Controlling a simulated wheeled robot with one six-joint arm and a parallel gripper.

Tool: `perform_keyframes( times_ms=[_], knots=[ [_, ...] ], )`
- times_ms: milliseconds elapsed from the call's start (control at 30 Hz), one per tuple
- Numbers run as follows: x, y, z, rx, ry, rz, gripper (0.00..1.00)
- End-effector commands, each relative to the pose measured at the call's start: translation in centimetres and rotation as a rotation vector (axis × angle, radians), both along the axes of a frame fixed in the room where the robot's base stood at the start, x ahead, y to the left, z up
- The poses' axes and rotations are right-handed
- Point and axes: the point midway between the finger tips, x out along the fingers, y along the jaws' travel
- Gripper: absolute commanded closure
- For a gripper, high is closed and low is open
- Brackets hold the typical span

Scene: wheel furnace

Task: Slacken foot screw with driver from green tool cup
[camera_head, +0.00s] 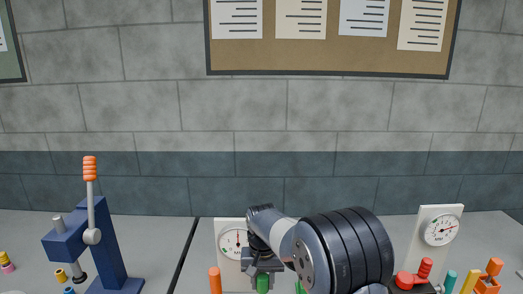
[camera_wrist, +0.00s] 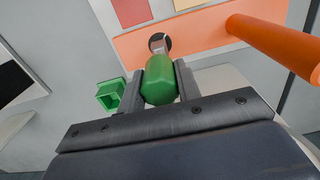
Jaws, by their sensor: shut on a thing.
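My gripper (camera_wrist: 159,88) is shut on the green handle of a driver (camera_wrist: 160,80), with one finger on each side. The driver's short pale shaft (camera_wrist: 158,44) points away from my gripper toward a dark round spot (camera_wrist: 166,40) on an orange strip. I cannot tell whether the tip touches it or whether that spot is the foot screw. A small green square cup (camera_wrist: 110,94) stands left of the fingers, apart from them. In the head view my gripper (camera_head: 262,272) points down, with the green handle (camera_head: 262,284) low between its fingers.
The orange strip (camera_wrist: 205,40) has an orange post (camera_wrist: 275,45) at right. In the head view, a white dial panel (camera_head: 228,243) stands behind my gripper, an orange handle (camera_head: 215,280) to its left. A blue lever press (camera_head: 100,245) stands left; another dial (camera_head: 440,230) and red parts (camera_head: 412,280) stand right.

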Motion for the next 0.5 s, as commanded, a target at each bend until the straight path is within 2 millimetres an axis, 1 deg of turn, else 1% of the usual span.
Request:
perform_keyframes(
  times_ms=[400, 433, 500],
  knots=[
    [0.0, 0.0, -0.92, 0.0, 0.0, 0.0, 0.99],
    [0.01, 0.0, -0.83, 0.0, -0.001, 0.0, 0.66],
    [0.01, 0.0, -0.81, 0.0, 0.0, 0.0, 0.6]
  ],
)
